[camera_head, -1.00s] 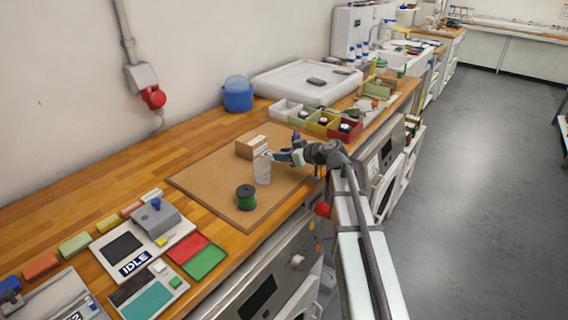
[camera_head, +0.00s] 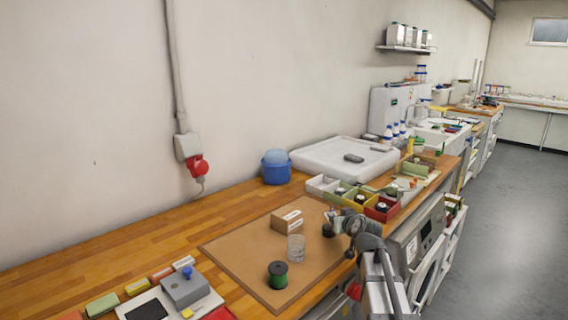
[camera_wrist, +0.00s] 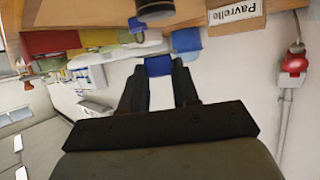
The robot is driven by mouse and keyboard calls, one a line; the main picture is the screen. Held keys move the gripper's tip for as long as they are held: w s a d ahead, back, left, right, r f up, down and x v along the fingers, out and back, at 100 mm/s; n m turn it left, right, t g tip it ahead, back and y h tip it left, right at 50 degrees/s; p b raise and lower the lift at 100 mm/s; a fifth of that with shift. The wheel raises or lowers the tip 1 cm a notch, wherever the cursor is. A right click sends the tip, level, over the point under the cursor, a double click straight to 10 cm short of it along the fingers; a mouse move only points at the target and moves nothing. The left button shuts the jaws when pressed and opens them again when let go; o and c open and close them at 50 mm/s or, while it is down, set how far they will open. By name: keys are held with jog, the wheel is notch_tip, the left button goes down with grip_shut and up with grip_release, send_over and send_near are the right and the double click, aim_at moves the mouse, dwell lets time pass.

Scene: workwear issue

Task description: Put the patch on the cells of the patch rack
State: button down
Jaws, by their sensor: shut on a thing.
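In the wrist view my gripper (camera_wrist: 159,80) points towards the back wall. Its two dark fingers are shut on a small blue piece (camera_wrist: 158,66) at the tips, which appears to be the patch. In the head view my gripper (camera_head: 346,221) is above the right edge of the brown mat, near the bins; the patch cannot be made out there. A row of white, yellow-green and red open bins (camera_head: 380,215) stands behind it, with small round items inside. I cannot tell whether these bins are the patch rack.
On the brown mat (camera_head: 235,248) stand a clear cup (camera_head: 296,248), a green spool (camera_head: 277,274) and a cardboard box (camera_head: 287,221). A blue tub (camera_head: 276,172) and a white slab (camera_head: 330,155) are behind. A dark round object (camera_wrist: 155,9) shows near the box in the wrist view.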

jog(key=s+d+r+m+h, duration=0.2)
jog(key=d+r+m+h, duration=0.1)
jog(key=d+h, duration=0.1)
jog(key=n+g+y, duration=0.4)
jog(key=n+y, duration=0.6)
jog(key=y, duration=0.1)
send_over(318, 250)
jog(key=f, duration=0.1)
jog(key=shift+d+f, duration=0.1)
jog(key=shift+f, duration=4.75)
